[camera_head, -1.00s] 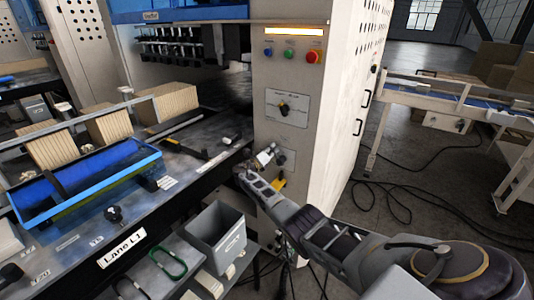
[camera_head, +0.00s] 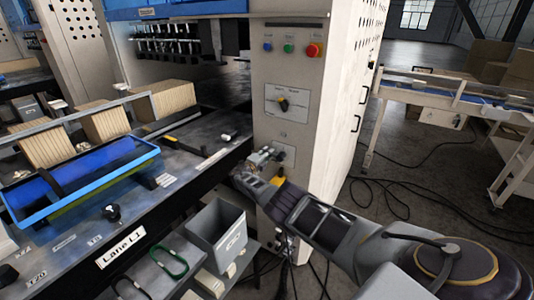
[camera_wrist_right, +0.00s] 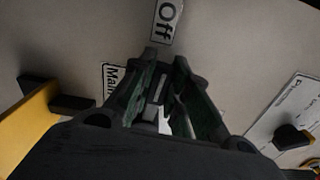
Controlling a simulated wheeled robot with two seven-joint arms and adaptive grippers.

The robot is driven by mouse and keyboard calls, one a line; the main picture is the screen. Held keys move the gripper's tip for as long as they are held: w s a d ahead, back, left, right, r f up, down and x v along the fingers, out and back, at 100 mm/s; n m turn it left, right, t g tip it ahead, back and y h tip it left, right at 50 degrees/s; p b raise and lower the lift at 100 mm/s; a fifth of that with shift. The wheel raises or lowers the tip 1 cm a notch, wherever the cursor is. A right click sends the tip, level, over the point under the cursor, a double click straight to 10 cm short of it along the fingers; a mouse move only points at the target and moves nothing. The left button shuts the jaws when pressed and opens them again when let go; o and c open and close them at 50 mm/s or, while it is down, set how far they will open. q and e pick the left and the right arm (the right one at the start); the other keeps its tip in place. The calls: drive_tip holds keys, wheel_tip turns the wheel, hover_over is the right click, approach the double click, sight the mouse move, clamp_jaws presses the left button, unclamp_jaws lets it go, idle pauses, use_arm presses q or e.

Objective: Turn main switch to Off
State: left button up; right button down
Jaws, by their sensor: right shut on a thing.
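The main switch sits low on the beige machine's front panel, below the selector plate. My right gripper (camera_head: 262,158) is at it, and its jaws are shut on the switch handle. In the right wrist view the gripper (camera_wrist_right: 166,88) hides nearly all of the switch. An "Off" label (camera_wrist_right: 167,18) shows just beyond the fingertips, tilted. A "Main" label (camera_wrist_right: 113,78) is partly covered by the left finger. The exact angle of the switch handle cannot be told. My left gripper is not in view.
A selector knob (camera_head: 283,104) sits above on a white plate, under blue, green and red buttons (camera_head: 315,50). A yellow part (camera_head: 278,181) is close below my gripper. A grey bin (camera_head: 217,232) stands left of it. Black cables lie on the floor at right.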

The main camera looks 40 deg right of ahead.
drive_tip(key=shift+a+f+n, duration=0.1)
drive_tip(key=shift+f+n, duration=0.2)
drive_tip(key=shift+n, duration=0.2)
drive_tip(key=c, duration=1.4)
unclamp_jaws()
drive_tip(key=shift+f, duration=0.1)
drive_tip(key=shift+o, duration=0.2)
drive_tip(key=shift+s+a, duration=0.15)
drive_tip(key=shift+a, duration=0.3)
drive_tip(key=shift+s+a, duration=0.1)
drive_tip(key=shift+a, duration=0.2)
drive_tip(key=shift+s+a, duration=0.25)
drive_tip(key=shift+a, duration=0.05)
drive_tip(key=v, duration=0.9)
drive_tip(key=shift+a, duration=0.35)
